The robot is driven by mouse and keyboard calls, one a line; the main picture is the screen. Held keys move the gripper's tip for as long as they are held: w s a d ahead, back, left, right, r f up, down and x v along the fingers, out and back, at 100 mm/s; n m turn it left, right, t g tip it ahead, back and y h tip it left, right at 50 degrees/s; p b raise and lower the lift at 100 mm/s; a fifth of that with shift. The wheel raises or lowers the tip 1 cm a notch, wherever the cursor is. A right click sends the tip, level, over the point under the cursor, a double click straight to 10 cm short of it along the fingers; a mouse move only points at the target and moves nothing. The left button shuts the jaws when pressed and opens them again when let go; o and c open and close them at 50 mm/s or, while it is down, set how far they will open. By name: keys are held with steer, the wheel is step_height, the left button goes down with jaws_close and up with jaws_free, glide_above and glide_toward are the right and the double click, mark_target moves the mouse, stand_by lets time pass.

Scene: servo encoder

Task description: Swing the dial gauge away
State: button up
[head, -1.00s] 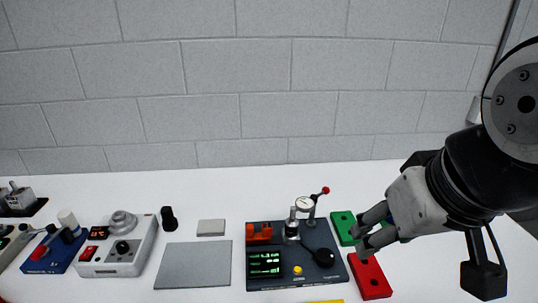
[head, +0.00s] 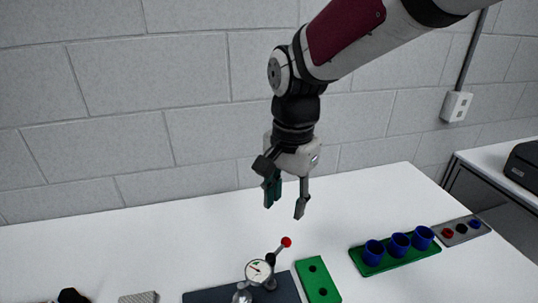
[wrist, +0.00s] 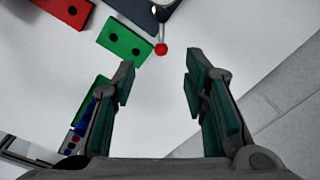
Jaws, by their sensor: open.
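The dial gauge (head: 259,272) has a round white face and stands on a dark base plate (head: 208,296) at the bottom of the head view. A lever with a red ball knob (head: 286,242) rises beside it to the right. My gripper (head: 285,210) is open and empty, pointing down above the table behind the gauge. In the wrist view the open fingers (wrist: 160,85) frame bare table, with the red knob (wrist: 161,49) just beyond them. The gauge is only partly in view there, at the top edge. The front of the base plate is cut off in the head view.
A green block with two holes (head: 318,280) lies right of the base plate. A green tray (head: 397,263) with blue cups (head: 399,244) and a grey tray (head: 462,231) with coloured pieces lie further right. A red block (wrist: 65,10) shows in the wrist view. The table behind the gauge is clear.

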mark_target(281, 246)
steer(key=f, duration=1.4)
steer(key=shift+w+a, duration=0.25)
steer(key=shift+w, duration=0.15)
